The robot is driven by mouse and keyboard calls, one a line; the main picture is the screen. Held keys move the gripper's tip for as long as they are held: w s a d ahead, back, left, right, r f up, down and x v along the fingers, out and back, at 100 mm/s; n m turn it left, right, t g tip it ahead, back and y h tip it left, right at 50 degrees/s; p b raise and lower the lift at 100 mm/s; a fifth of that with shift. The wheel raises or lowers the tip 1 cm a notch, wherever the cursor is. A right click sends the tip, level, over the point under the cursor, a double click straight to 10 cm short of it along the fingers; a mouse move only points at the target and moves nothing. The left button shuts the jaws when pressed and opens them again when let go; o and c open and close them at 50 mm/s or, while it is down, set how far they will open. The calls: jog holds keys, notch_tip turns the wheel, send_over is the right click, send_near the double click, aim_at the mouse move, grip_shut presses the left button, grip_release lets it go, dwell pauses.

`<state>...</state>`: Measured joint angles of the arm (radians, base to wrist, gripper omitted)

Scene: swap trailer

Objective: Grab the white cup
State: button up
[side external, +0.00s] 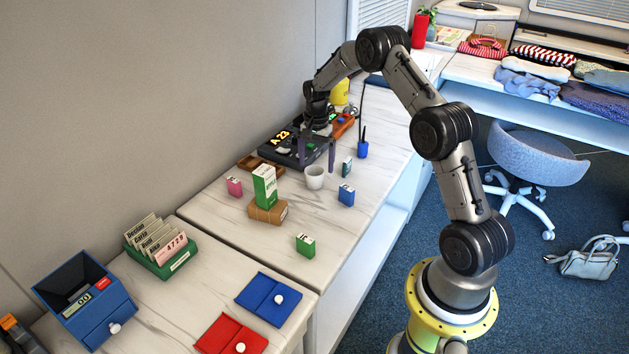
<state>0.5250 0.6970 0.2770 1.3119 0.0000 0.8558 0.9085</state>
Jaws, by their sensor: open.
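The white cup (314,177) stands upright on the white marbled counter (335,215), near the middle of the picture. My gripper (318,162) is open, with its two dark fingers pointing down just above and behind the cup. The fingers look apart from the cup's wall, but this one view does not show the exact gap. The cup looks empty of any finger, and no handle shows.
A blue pen holder (362,149) stands right.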

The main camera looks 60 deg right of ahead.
aim_at(314, 174)
jog(key=f, duration=0.5)
jog(key=shift+w+a, duration=0.15)
jog(key=shift+w, duration=0.05)
jog(key=c, duration=1.3)
jog(key=shift+c, duration=0.5)
jog(key=shift+r, duration=0.1)
